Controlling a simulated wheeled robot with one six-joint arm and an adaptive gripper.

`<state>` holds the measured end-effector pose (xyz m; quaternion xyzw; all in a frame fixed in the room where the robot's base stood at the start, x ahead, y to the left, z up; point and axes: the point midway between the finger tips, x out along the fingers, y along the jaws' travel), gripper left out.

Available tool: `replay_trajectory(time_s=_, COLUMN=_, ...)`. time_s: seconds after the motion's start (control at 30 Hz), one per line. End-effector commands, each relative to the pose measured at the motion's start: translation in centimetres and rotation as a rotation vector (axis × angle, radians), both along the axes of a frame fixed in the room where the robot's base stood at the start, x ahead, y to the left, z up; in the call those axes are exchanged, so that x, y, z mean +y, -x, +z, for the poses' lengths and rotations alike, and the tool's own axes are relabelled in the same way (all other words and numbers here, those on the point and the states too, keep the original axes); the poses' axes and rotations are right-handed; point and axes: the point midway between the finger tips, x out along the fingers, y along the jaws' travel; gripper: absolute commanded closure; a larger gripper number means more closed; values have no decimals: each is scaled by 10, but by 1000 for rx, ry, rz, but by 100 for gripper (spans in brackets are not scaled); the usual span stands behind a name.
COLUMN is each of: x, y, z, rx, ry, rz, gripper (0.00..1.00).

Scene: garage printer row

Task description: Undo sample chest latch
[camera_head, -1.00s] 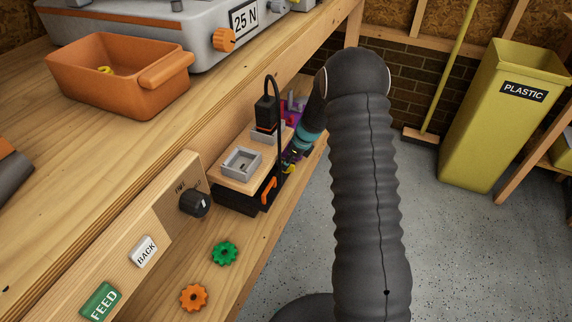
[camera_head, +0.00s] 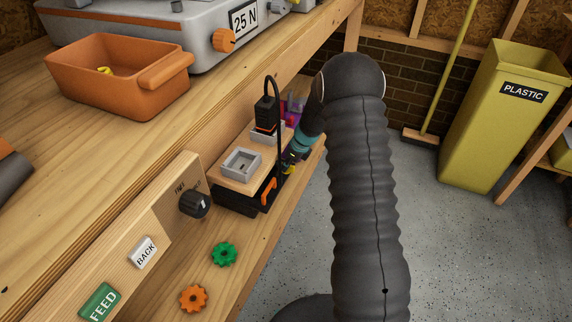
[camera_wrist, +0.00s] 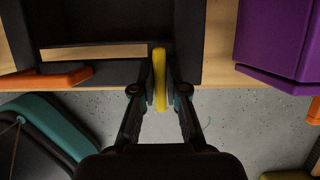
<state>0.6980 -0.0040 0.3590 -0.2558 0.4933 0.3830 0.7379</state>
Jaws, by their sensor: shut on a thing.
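My gripper (camera_wrist: 161,75) is shut on an upright yellow strip (camera_wrist: 160,98), seen edge-on between the two fingers in the wrist view. The strip stands right at a black frame (camera_wrist: 110,73), and I cannot tell whether it is joined to it. In the head view my gripper is small and partly hidden beside the dark unit on the lower shelf. A purple box (camera_wrist: 275,40) with a purple lip is to the right in the wrist view, apart from my fingers. I cannot tell for sure which part is the chest's latch.
An orange lever (camera_head: 268,190) is on the near side of the black-based unit (camera_head: 232,203), and an orange piece (camera_wrist: 45,79) shows left of my fingers. A black cable loops above. Green (camera_head: 224,254) and orange (camera_head: 193,298) gears lie nearer. Floor is open beside the shelf.

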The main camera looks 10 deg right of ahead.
Motion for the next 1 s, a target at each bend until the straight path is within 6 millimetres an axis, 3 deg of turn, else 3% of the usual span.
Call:
replay_trajectory(time_s=0.37, x=-1, y=-1, z=0, rx=-1, ry=1, rz=194, gripper=100)
replay_trajectory(time_s=1.0, x=-1, y=-2, z=0, rx=-4, ry=2, rz=797, gripper=100)
